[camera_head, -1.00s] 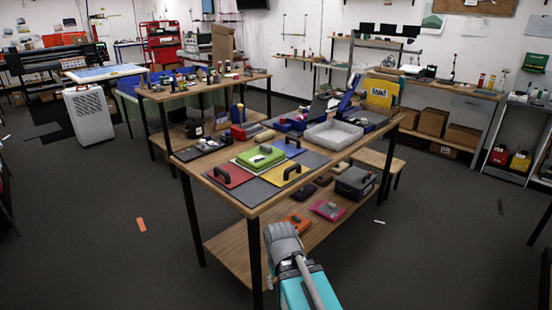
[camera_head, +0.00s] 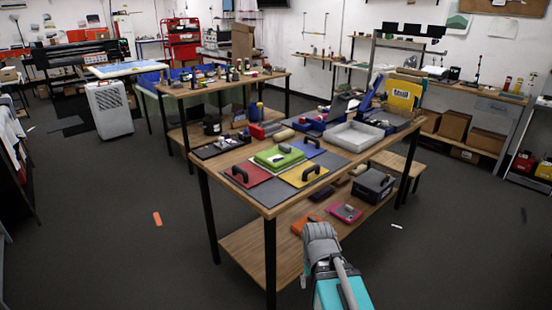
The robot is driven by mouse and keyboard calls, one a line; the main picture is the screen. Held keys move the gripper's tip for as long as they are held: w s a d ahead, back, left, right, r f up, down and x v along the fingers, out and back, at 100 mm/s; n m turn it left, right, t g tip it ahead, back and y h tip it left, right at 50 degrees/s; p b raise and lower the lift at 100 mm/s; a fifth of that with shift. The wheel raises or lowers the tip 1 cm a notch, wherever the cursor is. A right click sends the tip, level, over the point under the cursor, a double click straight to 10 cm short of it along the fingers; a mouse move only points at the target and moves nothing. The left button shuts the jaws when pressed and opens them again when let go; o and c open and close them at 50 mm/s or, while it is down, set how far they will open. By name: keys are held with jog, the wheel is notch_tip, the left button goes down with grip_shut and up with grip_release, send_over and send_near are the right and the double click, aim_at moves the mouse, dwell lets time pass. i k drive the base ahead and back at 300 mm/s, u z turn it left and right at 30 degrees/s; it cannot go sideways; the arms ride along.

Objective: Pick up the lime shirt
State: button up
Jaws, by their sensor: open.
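The lime shirt (camera_head: 270,161) looks like a flat, folded bright green bundle with a small grey piece on top. It lies on a pale sheet among coloured panels on the near wooden table (camera_head: 262,204). A red panel (camera_head: 243,177) is to its left and a yellow panel (camera_head: 301,177) to its lower right, each with a dark handle. My teal and grey arm rises from the bottom edge, in front of the table and below the shirt in the picture. My gripper's fingers do not show.
A clear grey tray (camera_head: 352,138) and blue bins (camera_head: 308,123) stand behind the shirt. Pink (camera_head: 345,212) and orange items and a dark box (camera_head: 373,186) sit on the lower shelf. Dark floor is open left of the table, with an orange strip (camera_head: 157,218).

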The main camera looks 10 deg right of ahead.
aim_at(275, 160)
jog(key=z, duration=0.05)
jog(key=i, duration=1)
jog(key=u, duration=0.05)
